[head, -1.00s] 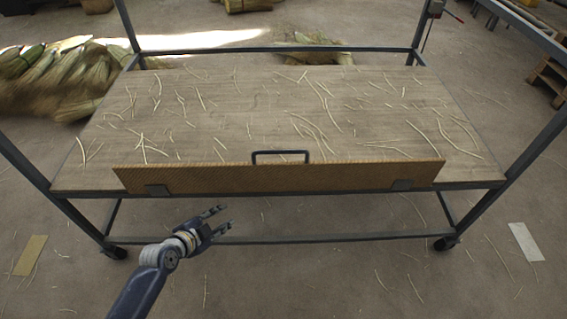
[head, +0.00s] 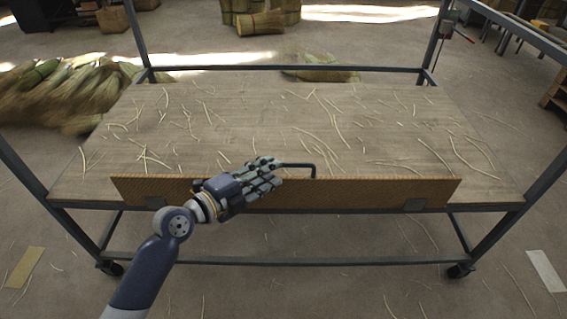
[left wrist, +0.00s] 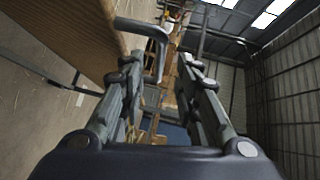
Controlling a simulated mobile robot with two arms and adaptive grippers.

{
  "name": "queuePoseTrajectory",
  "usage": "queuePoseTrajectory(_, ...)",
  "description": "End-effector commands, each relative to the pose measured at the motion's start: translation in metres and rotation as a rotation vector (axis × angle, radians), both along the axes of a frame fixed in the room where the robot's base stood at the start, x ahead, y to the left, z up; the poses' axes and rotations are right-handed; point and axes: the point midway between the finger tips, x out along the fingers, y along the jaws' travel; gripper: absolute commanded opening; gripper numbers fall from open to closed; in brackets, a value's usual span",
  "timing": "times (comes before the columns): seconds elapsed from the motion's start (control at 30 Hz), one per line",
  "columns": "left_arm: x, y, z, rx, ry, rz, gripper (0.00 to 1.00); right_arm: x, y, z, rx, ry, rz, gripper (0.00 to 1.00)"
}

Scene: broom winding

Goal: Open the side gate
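The side gate (head: 365,192) is a brown wooden panel standing upright along the near edge of the cart's table. A dark bar handle (head: 302,165) rises from the middle of its top edge. My left gripper (head: 272,173) is in front of the gate, its fingers reaching toward the handle and covering the handle's left part. In the left wrist view my gripper (left wrist: 161,68) is open, and the handle (left wrist: 143,29) runs across to the gap between the fingertips. I cannot tell if the fingers touch it. My right gripper is in neither view.
The table top (head: 270,125) is strewn with loose straw. Metal posts (head: 523,208) frame the cart at its corners. A straw bundle heap (head: 60,92) lies on the floor at the left. The floor in front of the cart is mostly clear.

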Motion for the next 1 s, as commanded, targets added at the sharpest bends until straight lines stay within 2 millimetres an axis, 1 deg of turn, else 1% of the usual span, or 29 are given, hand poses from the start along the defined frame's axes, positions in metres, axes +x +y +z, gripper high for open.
queuePoseTrajectory(0.03,0.007,-0.007,0.001,-0.004,0.000,0.001,0.30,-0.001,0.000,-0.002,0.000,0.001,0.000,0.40)
queuePoseTrajectory(0.1,0.015,-0.015,-0.001,-0.003,0.001,0.001,0.30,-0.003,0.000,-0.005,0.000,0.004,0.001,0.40)
queuePoseTrajectory(0.3,0.032,-0.032,-0.006,-0.001,0.001,0.001,0.30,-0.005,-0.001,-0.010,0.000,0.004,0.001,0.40)
queuePoseTrajectory(0.5,0.038,-0.039,-0.008,0.002,0.001,0.001,0.30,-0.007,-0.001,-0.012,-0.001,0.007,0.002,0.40)
queuePoseTrajectory(0.73,0.038,-0.039,-0.008,0.001,0.001,0.001,0.30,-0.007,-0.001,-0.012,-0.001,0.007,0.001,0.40)
queuePoseTrajectory(0.77,0.038,-0.039,-0.008,0.001,0.001,0.001,0.23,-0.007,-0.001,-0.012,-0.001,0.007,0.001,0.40)
queuePoseTrajectory(0.8,0.038,-0.039,-0.008,0.001,0.001,0.001,0.14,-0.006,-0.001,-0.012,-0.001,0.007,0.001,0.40)
queuePoseTrajectory(0.87,0.038,-0.039,-0.008,0.001,0.001,0.001,0.00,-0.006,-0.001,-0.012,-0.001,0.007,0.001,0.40)
queuePoseTrajectory(1.0,0.038,-0.039,-0.008,0.002,0.001,0.001,0.00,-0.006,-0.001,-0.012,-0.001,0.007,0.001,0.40)
